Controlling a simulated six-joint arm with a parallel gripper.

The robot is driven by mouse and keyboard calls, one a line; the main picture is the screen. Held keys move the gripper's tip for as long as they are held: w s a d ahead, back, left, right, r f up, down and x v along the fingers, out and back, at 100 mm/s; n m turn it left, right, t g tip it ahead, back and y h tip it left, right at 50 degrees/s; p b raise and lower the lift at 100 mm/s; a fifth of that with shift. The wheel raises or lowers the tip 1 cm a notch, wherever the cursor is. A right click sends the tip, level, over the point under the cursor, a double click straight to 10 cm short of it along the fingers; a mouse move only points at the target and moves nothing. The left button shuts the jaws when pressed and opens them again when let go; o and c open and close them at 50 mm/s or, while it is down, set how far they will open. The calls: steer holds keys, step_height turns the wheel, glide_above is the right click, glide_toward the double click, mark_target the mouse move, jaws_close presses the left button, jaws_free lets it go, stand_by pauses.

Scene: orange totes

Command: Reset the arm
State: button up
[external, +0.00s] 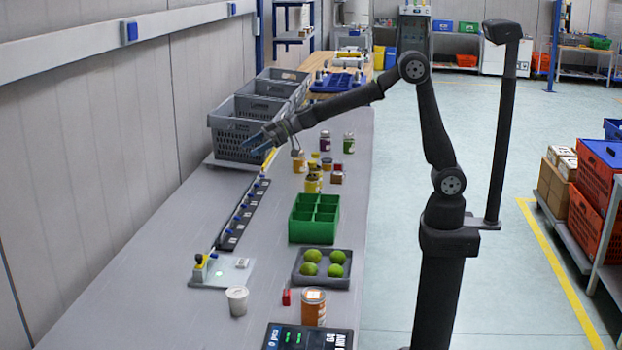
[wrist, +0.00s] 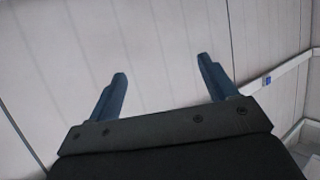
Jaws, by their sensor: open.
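My gripper (external: 258,146) is at the end of my outstretched arm, at the height of the dark grey crates on the left side of the bench in the external view. In the wrist view my gripper (wrist: 161,82) shows two blue fingers spread wide apart, with nothing between them. Behind the fingers the wrist view shows only the pale wall panels (wrist: 165,35) and a rail. My gripper appears near or in front of the grey crate (external: 228,122); the exact gap cannot be told.
Below my arm on the bench (external: 160,240) are several jars (external: 313,182), a green divided box (external: 314,222), a grey tray (external: 299,272) with limes, an orange can (external: 313,309) and a white cup (external: 237,301). Orange totes (external: 597,195) stand on a rack at right. The floor between is clear.

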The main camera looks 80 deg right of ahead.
steer(key=s+d+m+h, duration=0.2)
steer(key=s+d, duration=0.2)
steer(key=d, duration=0.2)
steer(key=s+d+m+t+h, duration=0.1)
steer(key=s+d+m+h, duration=0.1)
steer(key=d, duration=0.5)
steer(key=shift+s+d+f+t+h, duration=0.3)
steer(key=shift+s+f+h, duration=0.15)
steer(key=shift+s, duration=0.55)
